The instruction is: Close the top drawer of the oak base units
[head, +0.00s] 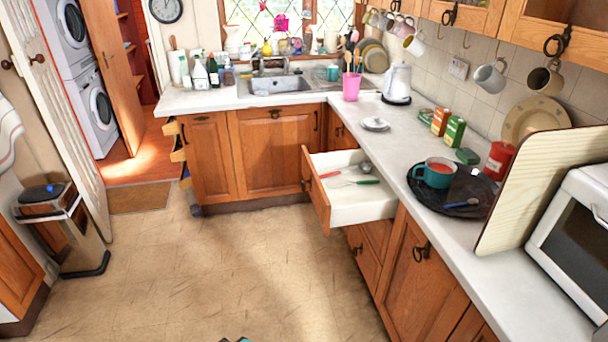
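The top drawer (316,192) of the oak base units (415,270) is pulled well out from under the right-hand worktop, towards the middle of the room. Its oak front faces left and has a dark handle. Its white inside holds a few utensils, among them one with a red handle (330,175) and one with a green handle (367,182). The drawer and door below it look shut. Only a small dark and teal piece, which seems to be part of my arm, shows at the bottom edge. I cannot make out any gripper fingers, and nothing touches the drawer.
The tiled floor (210,260) left of the drawer is clear. The white worktop (400,150) above carries a dark round tray (455,205) with a teal mug (434,173), a tall board (525,190) and a microwave (575,240). A black-framed stand (75,230) is at far left.

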